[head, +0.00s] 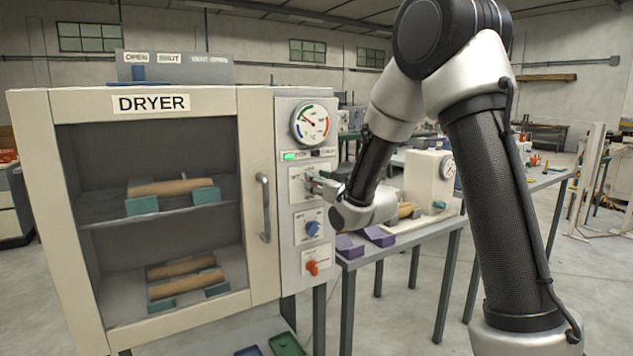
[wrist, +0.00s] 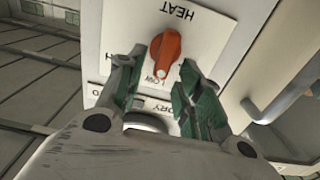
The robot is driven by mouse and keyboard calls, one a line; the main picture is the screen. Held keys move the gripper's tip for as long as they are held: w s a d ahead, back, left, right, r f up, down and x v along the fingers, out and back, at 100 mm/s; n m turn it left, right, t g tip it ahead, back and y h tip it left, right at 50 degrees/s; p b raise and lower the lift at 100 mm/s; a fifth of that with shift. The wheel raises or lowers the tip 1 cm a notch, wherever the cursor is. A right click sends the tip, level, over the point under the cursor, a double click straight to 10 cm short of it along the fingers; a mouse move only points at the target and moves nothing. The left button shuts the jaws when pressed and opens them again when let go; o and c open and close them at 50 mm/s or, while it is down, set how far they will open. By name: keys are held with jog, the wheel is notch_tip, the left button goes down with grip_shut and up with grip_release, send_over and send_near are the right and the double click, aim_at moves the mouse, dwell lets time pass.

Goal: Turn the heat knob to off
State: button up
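The heat knob (wrist: 165,50) is orange, on a white plate (wrist: 198,48) marked HEAT and LOW. The lettering appears upside down in the wrist view. The knob's narrow end points down in that picture, toward LOW; an OFF mark is not readable. My gripper (wrist: 158,70) is open, with one green-padded finger to each side of the knob; contact cannot be told. In the head view my gripper (head: 318,184) is at the upper control plate (head: 296,188) of the dryer (head: 258,103), and the knob there is hidden behind it.
Below are a blue knob (head: 312,228) and a red-orange knob (head: 312,267). A door handle (head: 264,208) stands left of the panel. A gauge (head: 310,124) and a lit green lamp (head: 290,156) are above.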

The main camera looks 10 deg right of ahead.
jog(key=shift+w+a, duration=0.2)
jog(key=shift+w, duration=0.4)
jog(key=shift+c, duration=0.4)
grip_shut()
jog(key=n, duration=0.4)
jog(key=a+n, duration=0.1)
jog(key=n, duration=0.3)
jog(key=f+n, duration=0.1)
jog(key=n, duration=0.3)
jog(key=shift+s+a+f, duration=0.1)
jog(key=shift+s+a, duration=0.25)
jog(key=shift+a, duration=0.05)
